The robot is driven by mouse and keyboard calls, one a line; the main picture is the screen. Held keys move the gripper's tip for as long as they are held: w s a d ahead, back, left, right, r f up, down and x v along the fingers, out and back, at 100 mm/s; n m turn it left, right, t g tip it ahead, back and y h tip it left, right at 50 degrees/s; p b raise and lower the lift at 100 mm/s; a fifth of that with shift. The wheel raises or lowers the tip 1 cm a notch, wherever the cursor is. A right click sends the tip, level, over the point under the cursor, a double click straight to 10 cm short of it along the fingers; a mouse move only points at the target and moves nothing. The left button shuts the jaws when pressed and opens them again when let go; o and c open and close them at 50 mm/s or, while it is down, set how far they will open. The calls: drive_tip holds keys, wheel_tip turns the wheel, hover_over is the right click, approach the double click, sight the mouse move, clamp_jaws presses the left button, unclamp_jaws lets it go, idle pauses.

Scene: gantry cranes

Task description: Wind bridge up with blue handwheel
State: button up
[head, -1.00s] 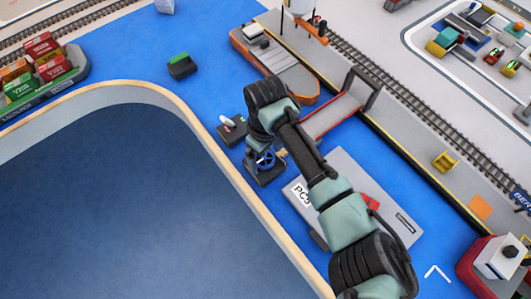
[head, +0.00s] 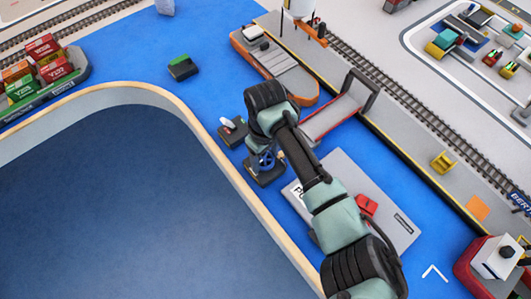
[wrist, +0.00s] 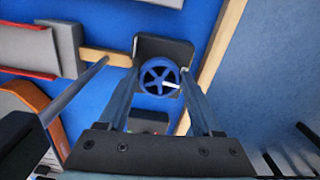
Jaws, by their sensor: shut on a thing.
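The blue handwheel (head: 265,161) stands on a dark block (head: 264,177) on the blue floor, right of the curved tan-edged wall. In the wrist view the handwheel (wrist: 158,67) shows its spokes and a pale mark, with the block (wrist: 176,48) behind it. My gripper (head: 265,150) is over the wheel from above. In the wrist view the two fingers of my gripper (wrist: 160,86) are on either side of the wheel, shut on it. A grey bridge deck with red edges (head: 332,118) lies right of the wheel, by a dark frame (head: 361,88); its tilt is hard to tell.
A second dark block with a white lever (head: 232,131) is just left of the wheel. A grey slab with a red piece (head: 397,224) lies below right, partly behind my arm. An orange-rimmed barge (head: 282,70) is above. Open blue floor lies around the green-topped block (head: 182,68).

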drive_tip(key=m+p, duration=0.4)
drive_tip(key=m, duration=0.1)
drive_tip(key=shift+s+a+r, duration=0.15)
drive_tip(key=shift+a, duration=0.05)
drive_tip(key=m+p, duration=0.2)
drive_tip(key=m, duration=0.3)
drive_tip(key=shift+p, duration=0.4)
drive_tip(key=m+p, duration=0.1)
drive_tip(key=m, duration=0.4)
drive_tip(key=shift+a+m, duration=0.1)
drive_tip(key=shift+m, duration=0.3)
drive_tip(key=m, duration=0.3)
drive_tip(key=m+p, duration=0.1)
drive_tip(key=m, duration=0.1)
drive_tip(key=shift+w+m, duration=0.25)
drive_tip(key=shift+m, duration=0.05)
drive_tip(key=m, duration=0.5)
drive_tip(key=shift+w, duration=0.15)
drive_tip(key=m, duration=0.5)
drive_tip(key=shift+m, duration=0.4)
drive_tip(key=m, duration=0.5)
drive_tip(key=shift+w, duration=0.15)
drive_tip(key=m, duration=0.5)
drive_tip(key=shift+m, duration=0.5)
